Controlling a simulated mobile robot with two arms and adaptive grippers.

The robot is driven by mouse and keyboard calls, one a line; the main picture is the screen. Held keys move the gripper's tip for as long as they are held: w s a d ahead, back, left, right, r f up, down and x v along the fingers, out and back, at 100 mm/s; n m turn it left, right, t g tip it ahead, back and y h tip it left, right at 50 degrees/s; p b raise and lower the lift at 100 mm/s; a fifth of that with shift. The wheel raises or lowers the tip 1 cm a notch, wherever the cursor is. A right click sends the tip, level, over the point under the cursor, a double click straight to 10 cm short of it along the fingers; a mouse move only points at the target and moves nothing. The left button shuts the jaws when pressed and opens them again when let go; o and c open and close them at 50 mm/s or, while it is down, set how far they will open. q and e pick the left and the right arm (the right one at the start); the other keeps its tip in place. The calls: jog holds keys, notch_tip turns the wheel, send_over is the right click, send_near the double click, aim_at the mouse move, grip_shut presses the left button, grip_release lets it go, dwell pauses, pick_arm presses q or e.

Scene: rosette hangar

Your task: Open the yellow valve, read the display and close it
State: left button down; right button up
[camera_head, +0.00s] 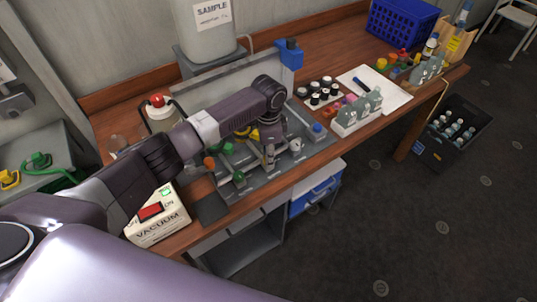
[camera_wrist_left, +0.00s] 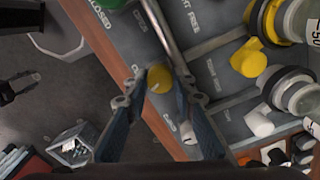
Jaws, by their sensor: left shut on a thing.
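The yellow valve knob (camera_wrist_left: 160,80) sits on the grey panel (camera_wrist_left: 219,65), next to printed CLOSED and OPEN labels. My left gripper (camera_wrist_left: 159,84) is shut on this knob, with one finger on each side. In the head view, my left gripper (camera_head: 268,160) points down at the front part of the panel (camera_head: 262,184) and hides the knob. My right gripper cannot be made out surely.
A green knob (camera_head: 238,177) and a white knob (camera_head: 296,144) flank my gripper. A rack of dark-capped vials (camera_head: 320,91) and grey bottles (camera_head: 372,98) stand to the right. A black crate (camera_head: 455,130) stands on the floor. The floor in front is mostly clear.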

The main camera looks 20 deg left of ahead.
pick_arm(q)
jog(key=shift+m, duration=1.9)
jog(key=shift+w, duration=0.1)
jog(key=c, duration=1.6)
grip_release()
notch_tip(320, 180, up, 12)
